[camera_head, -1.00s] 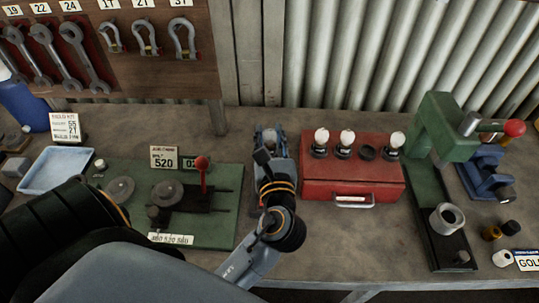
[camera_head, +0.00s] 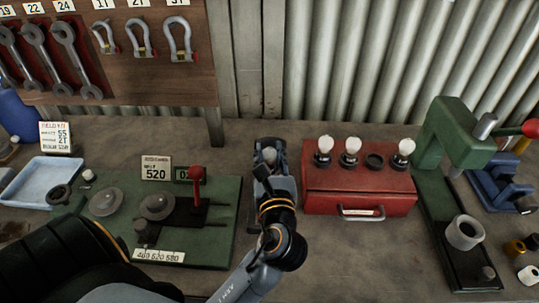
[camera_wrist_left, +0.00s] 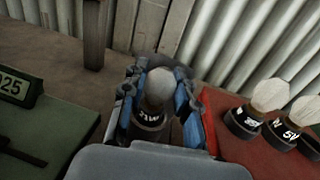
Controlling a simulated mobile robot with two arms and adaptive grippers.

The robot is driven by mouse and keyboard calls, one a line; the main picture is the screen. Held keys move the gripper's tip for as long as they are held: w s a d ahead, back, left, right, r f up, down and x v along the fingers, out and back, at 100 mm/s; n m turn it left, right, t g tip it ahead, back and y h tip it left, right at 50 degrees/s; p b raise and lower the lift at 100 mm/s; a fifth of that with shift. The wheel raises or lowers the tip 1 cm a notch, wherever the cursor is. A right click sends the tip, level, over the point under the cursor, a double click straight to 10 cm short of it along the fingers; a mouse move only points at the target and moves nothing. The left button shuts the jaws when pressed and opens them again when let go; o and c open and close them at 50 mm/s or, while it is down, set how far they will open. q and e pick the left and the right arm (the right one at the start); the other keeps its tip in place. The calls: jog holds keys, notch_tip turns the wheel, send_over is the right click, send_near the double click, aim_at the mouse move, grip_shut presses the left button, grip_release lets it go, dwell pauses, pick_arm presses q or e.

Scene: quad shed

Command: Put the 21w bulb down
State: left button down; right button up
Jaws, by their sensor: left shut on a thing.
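My left gripper (camera_head: 268,150) is shut on a bulb with a round pale globe and a dark collar (camera_wrist_left: 155,92). In the head view the gripper is over the bare bench (camera_head: 262,128), just left of the red box (camera_head: 330,186) and right of the green board. In the left wrist view the bulb stands globe up between the blue finger pads. I cannot tell whether its base touches the bench. Three similar bulbs (camera_head: 350,150) stand on the red box, with an empty dark socket (camera_head: 374,161) between two of them. My right gripper is not in view.
The green board (camera_head: 222,210) with a red-knobbed lever (camera_head: 197,175) lies close left of my gripper. A green press (camera_head: 445,135) stands right of the red box. A corrugated wall (camera_head: 370,70) and a wrench panel (camera_head: 150,60) rise behind. The bench behind the gripper is clear.

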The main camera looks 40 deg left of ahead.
pick_arm(q)
jog(key=c, duration=1.3)
grip_release()
jog(key=shift+f, duration=0.1)
jog(key=shift+d, duration=0.1)
jog(key=p+v, duration=0.1)
jog(key=v, duration=1.1)
